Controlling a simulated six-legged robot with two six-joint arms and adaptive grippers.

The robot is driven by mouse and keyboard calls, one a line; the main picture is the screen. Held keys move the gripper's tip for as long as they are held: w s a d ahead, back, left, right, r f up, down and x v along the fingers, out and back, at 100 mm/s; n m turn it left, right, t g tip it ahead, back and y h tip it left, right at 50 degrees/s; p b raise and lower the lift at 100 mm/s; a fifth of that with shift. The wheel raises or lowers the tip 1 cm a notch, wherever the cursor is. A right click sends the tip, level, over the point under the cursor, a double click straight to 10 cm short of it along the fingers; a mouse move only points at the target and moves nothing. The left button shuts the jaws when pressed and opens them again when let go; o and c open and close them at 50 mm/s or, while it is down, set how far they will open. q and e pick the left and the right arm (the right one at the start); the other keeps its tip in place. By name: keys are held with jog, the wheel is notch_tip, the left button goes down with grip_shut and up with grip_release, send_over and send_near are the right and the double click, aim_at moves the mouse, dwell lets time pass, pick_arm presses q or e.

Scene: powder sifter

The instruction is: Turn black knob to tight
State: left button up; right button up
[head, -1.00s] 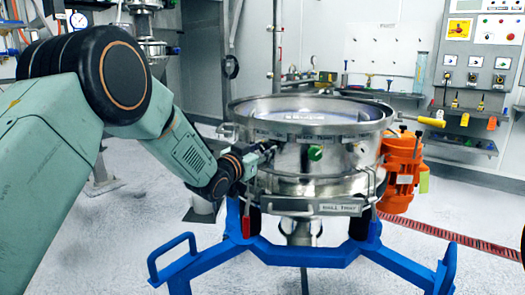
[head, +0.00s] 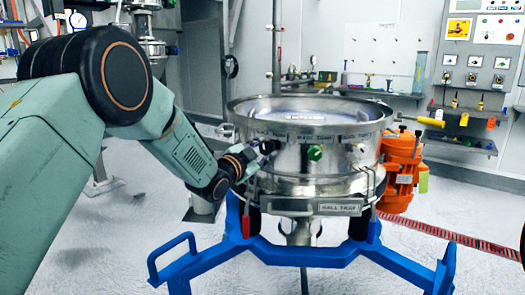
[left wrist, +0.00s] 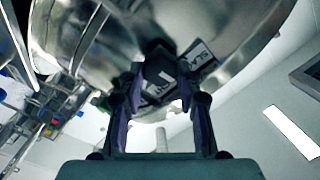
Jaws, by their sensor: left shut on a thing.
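The steel sifter (head: 325,155) stands on a blue frame and has small labels around its drum. My left gripper (head: 264,148) is at the drum's front left side. In the left wrist view its two fingers (left wrist: 160,82) sit on either side of the black knob (left wrist: 158,68), shut on it. A pale label with dark letters (left wrist: 195,55) shows beside the knob. In the head view the knob is mostly hidden by the gripper. A green knob (head: 315,153) is on the drum to the right of my gripper. My right gripper is not in view.
The blue frame (head: 300,250) spreads in front, below the drum. A red-handled part (head: 246,227) hangs below my gripper. An orange motor (head: 400,170) is at the drum's right. A control panel (head: 480,60) is on the back wall.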

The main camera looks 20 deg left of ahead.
pick_arm(q)
jog(key=m, duration=0.3)
jog(key=m+b, duration=0.1)
jog(key=m, duration=0.1)
jog(key=shift+f+m, duration=0.3)
jog(key=m+b, duration=0.1)
jog(key=m, duration=0.4)
jog(key=shift+r+m, duration=0.15)
jog(key=shift+m, duration=0.15)
jog(key=o, duration=1.1)
jog(key=shift+a, duration=0.1)
jog(key=shift+o, duration=0.3)
jog(key=v, duration=1.2)
